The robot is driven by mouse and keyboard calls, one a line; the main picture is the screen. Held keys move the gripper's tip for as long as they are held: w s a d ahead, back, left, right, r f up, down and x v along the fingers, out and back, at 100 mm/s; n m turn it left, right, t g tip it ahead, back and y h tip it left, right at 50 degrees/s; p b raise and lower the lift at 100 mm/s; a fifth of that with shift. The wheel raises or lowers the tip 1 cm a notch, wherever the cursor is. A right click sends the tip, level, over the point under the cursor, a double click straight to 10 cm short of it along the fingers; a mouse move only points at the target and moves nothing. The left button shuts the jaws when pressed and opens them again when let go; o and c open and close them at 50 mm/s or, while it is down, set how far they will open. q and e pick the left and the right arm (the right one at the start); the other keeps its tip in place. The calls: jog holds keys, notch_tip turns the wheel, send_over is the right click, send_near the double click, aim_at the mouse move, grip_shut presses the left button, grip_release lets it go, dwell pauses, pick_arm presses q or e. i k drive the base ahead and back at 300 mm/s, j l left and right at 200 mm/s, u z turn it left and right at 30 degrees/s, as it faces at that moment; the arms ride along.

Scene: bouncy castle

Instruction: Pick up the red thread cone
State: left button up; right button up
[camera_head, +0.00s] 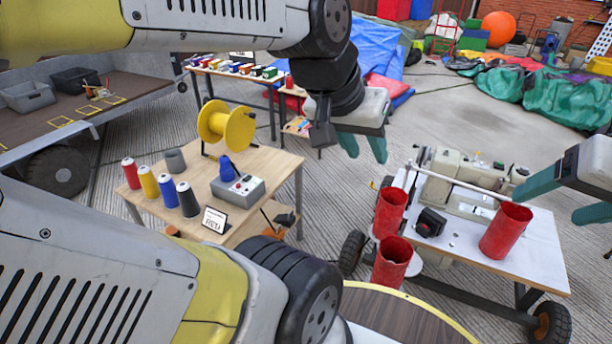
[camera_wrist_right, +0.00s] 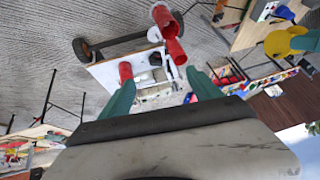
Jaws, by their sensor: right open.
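The red thread cone (camera_head: 131,172) stands upright at the left end of a row of cones on the light wooden table (camera_head: 262,166). To its right in the row stand a yellow cone (camera_head: 149,183), a blue cone (camera_head: 168,191) and a black cone (camera_head: 187,199). My left gripper (camera_head: 364,150) is open and empty, well to the right of the cone and beyond the table's right edge. My right gripper (camera_head: 566,200) is open and empty at the right edge, far from the cone. Its fingers also show in the right wrist view (camera_wrist_right: 163,92).
A grey cone (camera_head: 176,161), a yellow spool (camera_head: 227,125), a grey control box (camera_head: 238,189) and a card reading RED (camera_head: 214,220) share the table. A sewing machine cart (camera_head: 535,250) with red cylinders (camera_head: 391,262) stands at right. My arm covers the lower left.

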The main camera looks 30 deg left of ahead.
aim_at(130, 167)
jog(key=u, duration=2.35)
jog(key=i+j+z, duration=0.15)
jog(key=i+j, duration=0.35)
jog(key=i+j+z, duration=0.15)
jog(key=i+j, duration=0.4)
jog(key=i, duration=0.15)
jog(key=i+j+z, duration=0.15)
jog(key=i+j, duration=0.4)
jog(key=i+j+z, duration=0.15)
jog(key=i+j, duration=0.35)
jog(key=j, duration=0.3)
